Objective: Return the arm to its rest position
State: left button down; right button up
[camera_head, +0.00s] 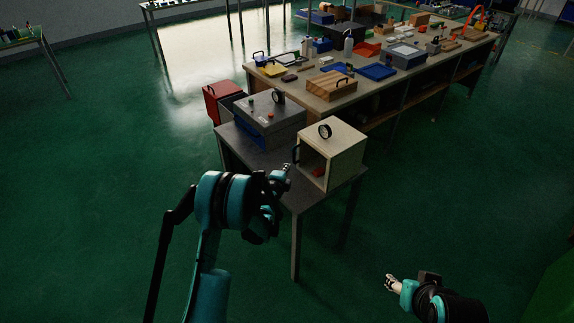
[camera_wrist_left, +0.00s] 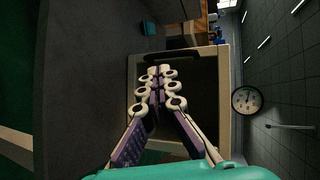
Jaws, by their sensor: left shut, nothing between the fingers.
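My left gripper (camera_head: 286,172) is at the end of the teal left arm, near the front left side of a cream press box (camera_head: 343,160) on a small dark table (camera_head: 310,195). In the left wrist view the gripper (camera_wrist_left: 158,72) is shut, its ringed pale fingers together with nothing between them. Beyond it shows the box's cream rim (camera_wrist_left: 222,100) around a dark opening. Whether the fingers touch the box I cannot tell. My right gripper (camera_head: 393,284) hangs low at the bottom right, over the floor, clear of the table; its finger gap is too small to judge.
A round gauge (camera_head: 325,131) sits on top of the cream box, and a small red thing (camera_head: 318,172) is inside. A grey machine (camera_head: 268,118) and red case (camera_head: 222,98) stand left of it. A long cluttered bench (camera_head: 335,100) lies behind. The green floor at left is clear.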

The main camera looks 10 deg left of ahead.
pick_arm(q)
jog(key=s+d+r+n+g+p, duration=0.3)
jog(key=s+r+n, duration=0.6)
jog(key=s+r, duration=1.05)
jog(key=s+f+n+g+b, duration=0.1)
jog(key=s+n+g, duration=0.3)
jog(key=s, duration=2.1)
jog(key=n, duration=0.5)
jog(key=shift+s+d+f+y, duration=0.25)
jog(key=shift+s+f+y, duration=0.05)
jog(key=shift+s+f, duration=0.1)
